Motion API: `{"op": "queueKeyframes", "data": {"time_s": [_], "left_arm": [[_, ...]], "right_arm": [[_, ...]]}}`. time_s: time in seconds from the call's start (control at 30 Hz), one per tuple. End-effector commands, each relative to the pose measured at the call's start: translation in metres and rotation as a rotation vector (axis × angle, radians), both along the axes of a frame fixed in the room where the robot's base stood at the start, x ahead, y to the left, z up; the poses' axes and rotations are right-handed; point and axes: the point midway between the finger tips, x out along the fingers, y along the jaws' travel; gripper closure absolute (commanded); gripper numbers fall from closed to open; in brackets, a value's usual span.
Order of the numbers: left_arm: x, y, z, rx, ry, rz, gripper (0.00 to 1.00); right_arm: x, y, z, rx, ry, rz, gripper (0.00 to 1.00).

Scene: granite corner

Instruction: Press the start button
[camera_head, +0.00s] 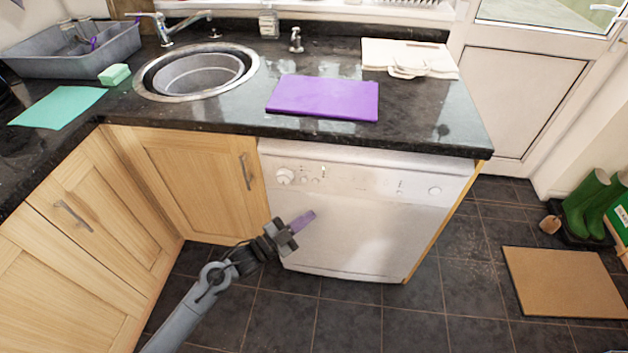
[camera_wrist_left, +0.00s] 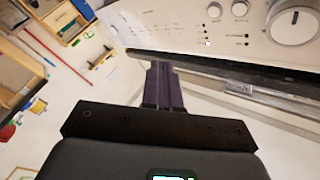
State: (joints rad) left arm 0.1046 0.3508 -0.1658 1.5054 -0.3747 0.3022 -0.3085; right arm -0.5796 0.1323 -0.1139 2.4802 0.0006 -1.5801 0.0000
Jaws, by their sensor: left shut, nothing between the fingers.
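A white dishwasher (camera_head: 365,215) stands under the counter with its door shut. Its control panel has a large dial (camera_head: 285,176) at the left, small buttons in the middle and a round button (camera_head: 434,190) at the right. I cannot read which one is the start button. My left gripper (camera_head: 308,218), with purple fingers, is shut and empty in front of the door, below the panel. In the left wrist view the fingers (camera_wrist_left: 164,82) point towards the panel's lower edge, apart from the small buttons (camera_wrist_left: 214,11) and the dial (camera_wrist_left: 293,24). My right gripper is not in view.
The black counter (camera_head: 225,115) overhangs the dishwasher, with a purple board (camera_head: 323,97) near its front edge. Wooden cabinets (camera_head: 195,180) adjoin at the left.

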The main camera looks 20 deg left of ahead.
Motion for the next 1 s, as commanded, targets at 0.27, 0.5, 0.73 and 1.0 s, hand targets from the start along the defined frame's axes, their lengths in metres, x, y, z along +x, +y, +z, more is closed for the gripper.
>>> {"op": "queueKeyframes", "data": {"time_s": [0.27, 0.5, 0.73, 1.0], "left_arm": [[0.001, 0.0, 0.002, 0.0, -0.003, 0.001, 1.0], [0.004, 0.0, 0.001, 0.0, -0.003, 0.001, 1.0], [0.021, 0.004, -0.001, 0.001, -0.005, 0.003, 1.0], [0.053, 0.011, -0.002, 0.0, -0.006, 0.002, 1.0]], "right_arm": [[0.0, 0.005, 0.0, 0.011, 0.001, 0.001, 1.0], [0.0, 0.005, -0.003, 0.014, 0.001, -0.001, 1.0], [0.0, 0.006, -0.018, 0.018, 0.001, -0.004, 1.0], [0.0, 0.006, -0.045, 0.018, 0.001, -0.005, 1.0]]}}
